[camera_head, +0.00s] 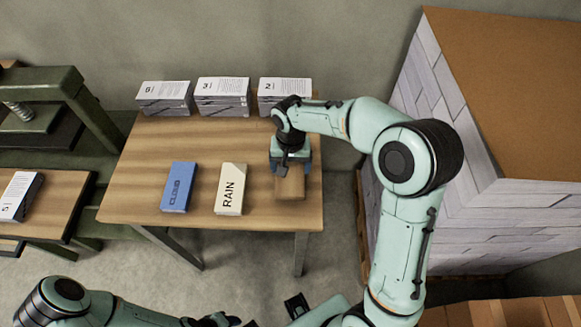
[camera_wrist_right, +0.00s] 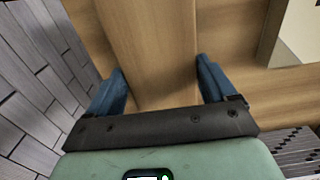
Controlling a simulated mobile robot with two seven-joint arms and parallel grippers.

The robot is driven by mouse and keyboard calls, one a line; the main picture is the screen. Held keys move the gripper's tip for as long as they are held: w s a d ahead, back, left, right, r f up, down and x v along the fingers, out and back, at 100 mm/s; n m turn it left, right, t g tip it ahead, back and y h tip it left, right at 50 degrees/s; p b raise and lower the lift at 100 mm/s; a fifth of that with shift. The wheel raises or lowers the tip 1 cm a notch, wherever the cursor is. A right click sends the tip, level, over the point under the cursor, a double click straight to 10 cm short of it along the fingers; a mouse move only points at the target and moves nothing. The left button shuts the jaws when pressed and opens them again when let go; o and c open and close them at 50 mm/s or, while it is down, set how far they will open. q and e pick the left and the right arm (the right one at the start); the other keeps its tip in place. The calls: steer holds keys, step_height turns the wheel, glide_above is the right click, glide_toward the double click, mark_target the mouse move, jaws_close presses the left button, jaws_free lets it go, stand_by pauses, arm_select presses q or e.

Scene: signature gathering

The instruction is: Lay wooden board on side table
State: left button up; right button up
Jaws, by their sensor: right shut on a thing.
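The wooden board (camera_head: 290,188) is a brown block at the right end of the side table (camera_head: 145,210), close to its front edge. My right gripper (camera_head: 290,166) points down over the board and is shut on it. In the right wrist view the board (camera_wrist_right: 150,45) runs between the two blue fingers (camera_wrist_right: 160,88), with the wooden tabletop beyond it. I cannot tell whether the board touches the tabletop or is held slightly above it. My left arm shows at the bottom left of the head view, but its fingers are out of sight.
A blue CLOUD block (camera_head: 177,187) and a cream RAIN block (camera_head: 230,189) lie left of the board. Three paper stacks (camera_head: 224,95) line the table's back edge. A large paper-sided stack (camera_head: 480,190) stands right. A green press (camera_head: 55,115) stands left.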

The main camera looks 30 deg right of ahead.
steer(key=shift+f, duration=0.6)
steer(key=shift+f, duration=0.25)
steer(key=o, duration=1)
steer(key=shift+r, duration=0.1)
